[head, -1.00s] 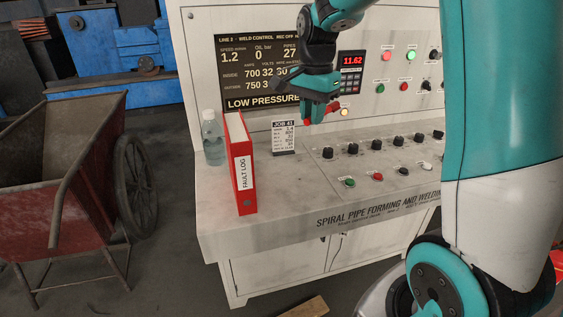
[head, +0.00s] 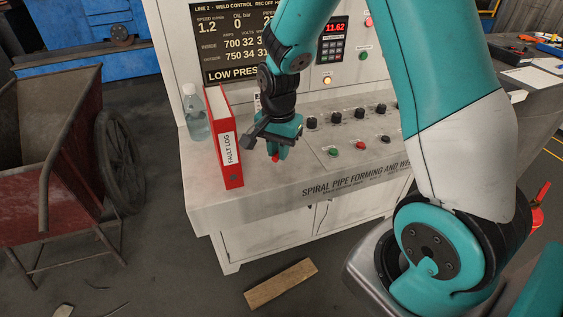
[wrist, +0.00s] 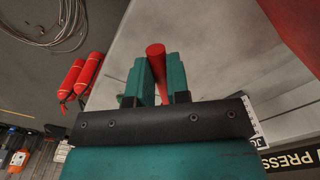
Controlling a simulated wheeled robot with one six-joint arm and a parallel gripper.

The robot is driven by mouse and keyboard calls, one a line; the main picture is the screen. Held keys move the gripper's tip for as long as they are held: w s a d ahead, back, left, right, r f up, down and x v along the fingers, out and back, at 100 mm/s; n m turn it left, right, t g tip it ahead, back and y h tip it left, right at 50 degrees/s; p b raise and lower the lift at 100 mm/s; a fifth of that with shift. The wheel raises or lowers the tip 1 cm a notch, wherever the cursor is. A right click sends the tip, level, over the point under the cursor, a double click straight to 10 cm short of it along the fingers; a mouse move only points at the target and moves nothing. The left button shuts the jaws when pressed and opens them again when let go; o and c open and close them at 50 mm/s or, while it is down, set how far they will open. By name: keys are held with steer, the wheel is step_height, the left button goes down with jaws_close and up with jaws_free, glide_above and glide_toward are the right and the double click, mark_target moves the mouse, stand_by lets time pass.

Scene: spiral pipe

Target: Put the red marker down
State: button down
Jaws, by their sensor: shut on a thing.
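My gripper (head: 278,152) is low over the left part of the control desk's top (head: 262,190), just right of the red fault log binder. It is shut on the red marker (wrist: 156,62), which shows between the two teal fingers in the wrist view. In the head view only a small red tip of the marker (head: 275,158) shows below the fingers. I cannot tell whether the tip touches the desk.
The red fault log binder (head: 228,145) stands upright close to my gripper, with a clear bottle (head: 196,115) behind it. Knobs and buttons (head: 345,118) lie to the right. A red cart (head: 50,170) stands left.

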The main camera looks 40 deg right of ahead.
mark_target(279, 173)
steer(key=shift+f, duration=2.55)
steer(key=shift+f, duration=0.1)
steer(key=c, duration=1.1)
jaws_free()
step_height(279, 173, up, 12)
steer(key=shift+f, duration=0.2)
steer(key=s+a+r+n+y, duration=0.2)
steer(key=s+a+r+n, duration=0.3)
steer(key=s+a+n, duration=0.3)
steer(key=s+a+r+n+y, duration=0.2)
steer(key=s+a+r+n, duration=0.3)
steer(key=s+a+n, duration=0.4)
steer(key=s+n, duration=0.2)
steer(key=s, duration=0.1)
steer(key=shift+s, duration=0.2)
